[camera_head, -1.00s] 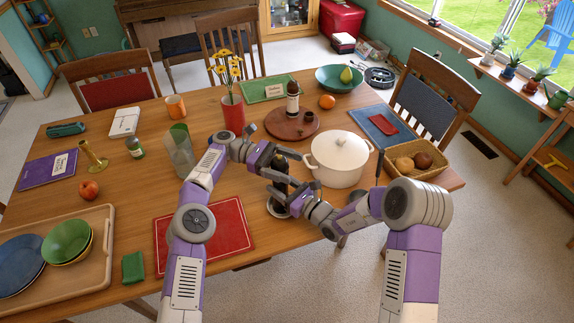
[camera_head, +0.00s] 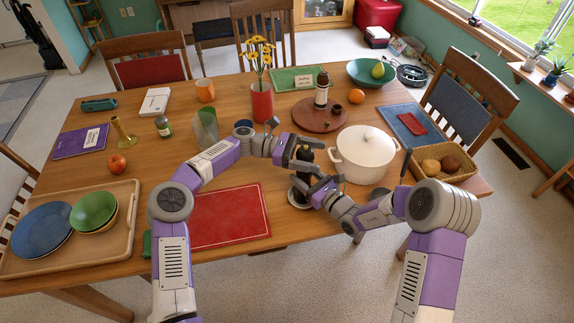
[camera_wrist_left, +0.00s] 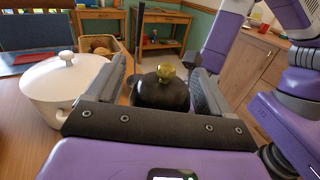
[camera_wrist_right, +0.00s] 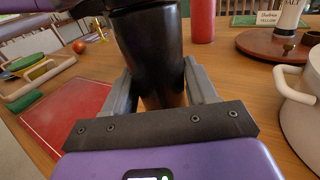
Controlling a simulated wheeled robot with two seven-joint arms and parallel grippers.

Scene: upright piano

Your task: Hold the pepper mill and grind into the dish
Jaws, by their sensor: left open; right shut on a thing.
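The pepper mill (camera_head: 304,157) is dark and stands upright, with a brass knob on its rounded black top, seen in the left wrist view (camera_wrist_left: 161,93). My right gripper (camera_head: 312,187) is shut on the mill's lower body, which shows dark and glossy between its fingers in the right wrist view (camera_wrist_right: 150,45). My left gripper (camera_head: 301,155) is open at the mill's top, one finger on each side of the black cap. A small shallow metallic dish (camera_head: 297,201) lies under the mill, mostly hidden by the mill and my right gripper.
A white lidded pot (camera_head: 365,155) stands just right of the grippers. A red placemat (camera_head: 228,215) lies to the left, near the front edge. A glass (camera_head: 205,128), a red vase (camera_head: 262,103) and a round brown tray (camera_head: 318,118) stand behind. A bread basket (camera_head: 446,165) is at the right.

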